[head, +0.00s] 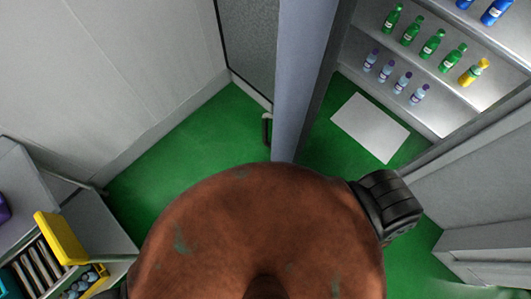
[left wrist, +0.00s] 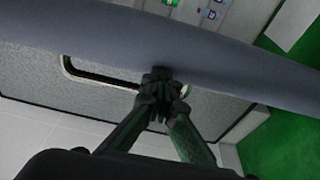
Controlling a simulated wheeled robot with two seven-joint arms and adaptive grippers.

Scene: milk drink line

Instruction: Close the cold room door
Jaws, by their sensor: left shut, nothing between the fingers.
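The cold room door stands open, with its blue-grey edge (head: 300,80) facing me in the head view. Its speckled grey face (head: 250,45) is to the left of that edge, with a dark handle (head: 266,130) low on it. In the left wrist view the door edge (left wrist: 225,55) crosses the picture, and the long handle (left wrist: 90,75) shows on the speckled face. My left gripper (left wrist: 160,80) is shut and empty, its fingertips overlapping the door edge; I cannot tell whether they touch. My right gripper is not in view.
Inside the cold room, right of the door, shelves (head: 450,90) hold several bottles. A white panel (head: 370,127) lies on the green floor. A cabinet with a yellow-edged crate (head: 60,238) stands at lower left. Green floor (head: 185,150) is clear left of the door.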

